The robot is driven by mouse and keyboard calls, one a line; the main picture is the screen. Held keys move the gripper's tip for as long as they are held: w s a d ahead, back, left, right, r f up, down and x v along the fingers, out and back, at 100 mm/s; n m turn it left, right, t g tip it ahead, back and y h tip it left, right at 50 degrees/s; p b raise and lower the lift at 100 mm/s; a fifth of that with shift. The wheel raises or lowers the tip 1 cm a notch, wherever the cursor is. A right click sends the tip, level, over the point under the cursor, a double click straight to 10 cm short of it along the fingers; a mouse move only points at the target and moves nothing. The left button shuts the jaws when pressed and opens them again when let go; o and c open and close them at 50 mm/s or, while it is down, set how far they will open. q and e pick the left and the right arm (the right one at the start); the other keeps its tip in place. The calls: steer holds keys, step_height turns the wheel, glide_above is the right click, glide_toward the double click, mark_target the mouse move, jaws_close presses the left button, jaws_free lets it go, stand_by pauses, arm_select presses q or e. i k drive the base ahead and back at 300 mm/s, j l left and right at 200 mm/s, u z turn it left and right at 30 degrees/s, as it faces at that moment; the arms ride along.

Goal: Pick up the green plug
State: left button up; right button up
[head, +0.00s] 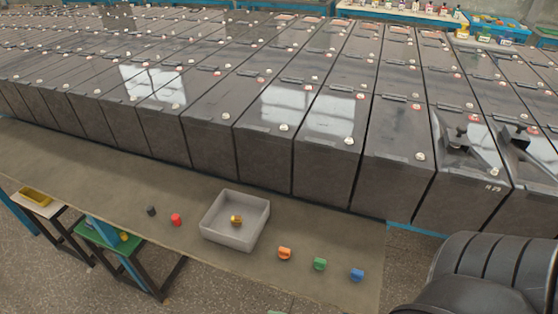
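The green plug (320,264) lies on the grey-brown bench strip in front of the battery row, at the lower right of the head view. It sits between an orange plug (285,254) on its left and a blue plug (357,275) on its right, with gaps on both sides. Nothing covers it. Neither of my grippers shows in the head view.
A grey open box (212,232) holds a gold plug (236,221). A red plug (176,219) and a black plug (152,211) lie left of it. Tall dark batteries (328,165) wall off the back. A dark ribbed shape, unclear what, fills the bottom right corner.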

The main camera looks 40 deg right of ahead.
mark_target(319, 263)
steer(key=z, duration=1.65)
